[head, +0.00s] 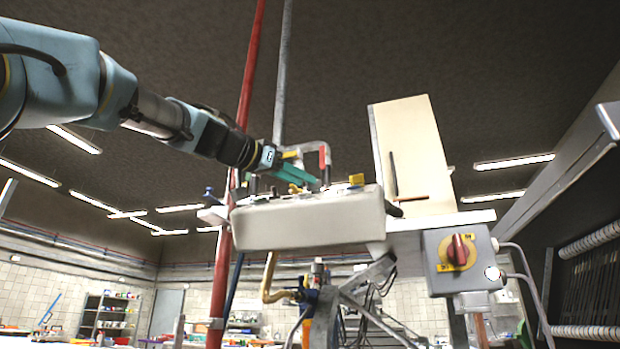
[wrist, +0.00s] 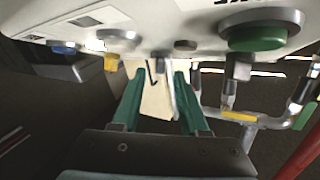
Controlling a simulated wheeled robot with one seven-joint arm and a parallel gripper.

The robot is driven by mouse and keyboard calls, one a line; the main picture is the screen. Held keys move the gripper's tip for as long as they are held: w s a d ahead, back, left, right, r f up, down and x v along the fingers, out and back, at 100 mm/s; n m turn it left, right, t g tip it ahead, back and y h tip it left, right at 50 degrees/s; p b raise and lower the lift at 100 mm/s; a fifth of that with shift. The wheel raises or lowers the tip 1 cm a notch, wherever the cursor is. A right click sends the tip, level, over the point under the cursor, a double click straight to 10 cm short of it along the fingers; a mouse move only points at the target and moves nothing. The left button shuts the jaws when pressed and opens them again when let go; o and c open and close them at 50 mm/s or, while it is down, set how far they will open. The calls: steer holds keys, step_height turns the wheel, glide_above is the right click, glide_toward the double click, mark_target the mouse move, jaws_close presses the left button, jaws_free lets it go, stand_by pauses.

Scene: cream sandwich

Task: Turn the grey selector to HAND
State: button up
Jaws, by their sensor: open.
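The pale control panel (head: 300,228) is seen nearly edge-on in the head view, its controls projecting from the top. In the wrist view the panel (wrist: 200,14) fills the upper edge, with a green button (wrist: 258,40), a yellow control (wrist: 112,62), a blue control (wrist: 64,49) and a small dark round part (wrist: 185,45). A grey blocky part (wrist: 238,68) projects beside the green button; I cannot tell whether it is the grey selector. No HAND marking is legible. My gripper (head: 312,182) has teal fingers close over the panel. In the wrist view the gripper (wrist: 159,78) is open with nothing held.
A grey box with a red rotary switch (head: 457,250) hangs right of the panel. A cream board (head: 412,150) stands behind it. A red pipe (head: 244,100) and a grey pipe (head: 283,70) rise behind my arm. A bent metal pipe with valves (wrist: 250,120) lies near the fingers.

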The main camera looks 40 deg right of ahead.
mark_target(314, 186)
steer(key=shift+w+d+p, duration=0.15)
steer(key=shift+d+p, duration=0.3)
steer(key=shift+d, duration=1.3)
steer(key=shift+c, duration=0.4)
jaws_close()
steer(key=shift+f, duration=0.1)
